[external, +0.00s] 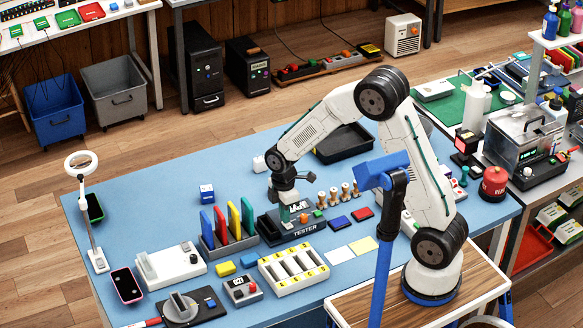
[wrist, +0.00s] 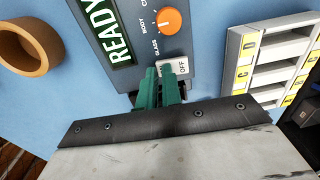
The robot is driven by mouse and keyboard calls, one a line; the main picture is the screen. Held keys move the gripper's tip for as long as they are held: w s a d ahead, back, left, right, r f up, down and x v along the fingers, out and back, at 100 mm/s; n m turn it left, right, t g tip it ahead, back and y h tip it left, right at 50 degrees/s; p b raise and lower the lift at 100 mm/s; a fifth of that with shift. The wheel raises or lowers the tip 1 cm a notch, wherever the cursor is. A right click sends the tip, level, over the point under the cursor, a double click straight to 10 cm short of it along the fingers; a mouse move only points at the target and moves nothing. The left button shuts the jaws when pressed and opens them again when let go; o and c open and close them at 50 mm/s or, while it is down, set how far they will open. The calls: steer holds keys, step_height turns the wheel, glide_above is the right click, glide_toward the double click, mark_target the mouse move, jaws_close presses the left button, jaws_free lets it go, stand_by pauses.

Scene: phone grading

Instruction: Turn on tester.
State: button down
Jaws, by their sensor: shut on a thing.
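The tester (external: 304,231) is a dark grey box on the blue table, labelled TESTER. In the wrist view its panel (wrist: 181,45) shows a green READY display (wrist: 112,32), an orange knob (wrist: 167,20) and a pale switch plate (wrist: 184,66) marked OFF. My gripper (wrist: 163,70) has its green fingers close together at the switch plate, shut on the tester's switch. The fingers hide most of the switch, so its lever position cannot be told. In the external view my gripper (external: 290,208) reaches down onto the tester from above.
Colored upright panels (external: 228,223) stand left of the tester. A white slotted tray (external: 293,270) lies in front, and shows right in the wrist view (wrist: 265,60). Several wooden cylinders (external: 333,196) stand behind right. A black tray (external: 343,143) lies further back.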

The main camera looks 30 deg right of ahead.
steer(key=shift+s+d+f, duration=0.15)
steer(key=shift+s+f, duration=0.15)
steer(key=shift+f, duration=0.15)
steer(key=shift+s, duration=0.65)
steer(key=shift+r, duration=0.3)
step_height(320, 180, up, 14)
steer(key=w, duration=0.3)
steer(key=s+d+r+m+t, duration=0.1)
steer(key=s+d+r+m, duration=0.3)
steer(key=s+d+m, duration=0.5)
steer(key=s+d+r+m+t, duration=0.1)
steer(key=s+d+r+m, duration=0.3)
steer(key=s+d+m, duration=0.5)
steer(key=s+d, duration=0.5)
steer(key=s, duration=0.3)
steer(key=shift+d+r, duration=0.3)
steer(key=shift+r, duration=0.1)
